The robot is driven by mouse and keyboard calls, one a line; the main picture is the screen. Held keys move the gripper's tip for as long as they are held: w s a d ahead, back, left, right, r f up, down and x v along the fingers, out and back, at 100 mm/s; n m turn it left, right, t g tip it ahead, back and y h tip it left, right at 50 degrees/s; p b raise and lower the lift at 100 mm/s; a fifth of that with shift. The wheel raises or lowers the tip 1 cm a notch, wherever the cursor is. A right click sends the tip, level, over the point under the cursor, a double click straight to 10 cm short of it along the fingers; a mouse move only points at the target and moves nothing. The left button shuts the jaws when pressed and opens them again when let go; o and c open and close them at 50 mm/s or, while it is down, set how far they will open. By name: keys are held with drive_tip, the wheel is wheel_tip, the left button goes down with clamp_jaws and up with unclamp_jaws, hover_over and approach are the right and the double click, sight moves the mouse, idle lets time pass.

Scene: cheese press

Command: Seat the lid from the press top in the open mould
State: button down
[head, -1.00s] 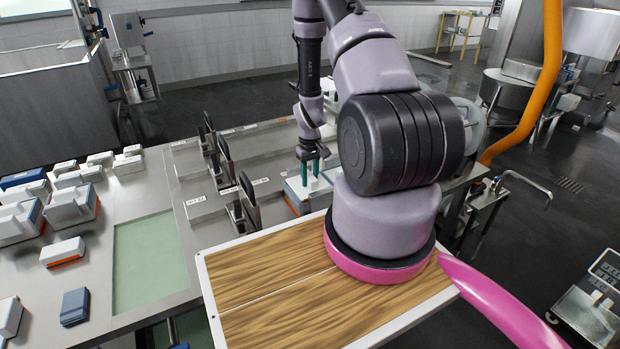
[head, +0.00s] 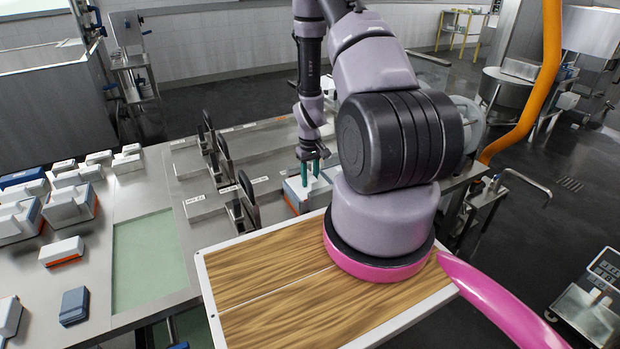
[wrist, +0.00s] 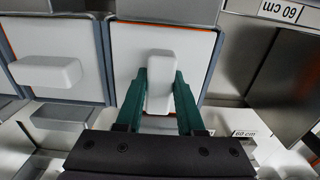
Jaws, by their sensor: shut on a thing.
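My gripper (wrist: 160,90) has two green fingers shut on the upright white handle (wrist: 160,80) of a white lid (wrist: 130,45). In the head view, my gripper (head: 310,172) points down over a blue-grey mould (head: 291,197) with an orange stripe, on the steel press bench. In the wrist view, grey mould walls with an orange edge (wrist: 212,68) border the lid plate. I cannot tell whether the lid is fully down between them. My arm hides part of the mould in the head view.
A second lidded mould (wrist: 60,45) stands close on the left in the wrist view. Several moulds and lids (head: 68,205) lie on the left bench. A green mat (head: 150,262) is clear.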

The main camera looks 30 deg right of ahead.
drive_tip(key=shift+f, duration=0.4)
drive_tip(key=shift+c, duration=2.2)
unclamp_jaws()
drive_tip(key=shift+r, duration=5)
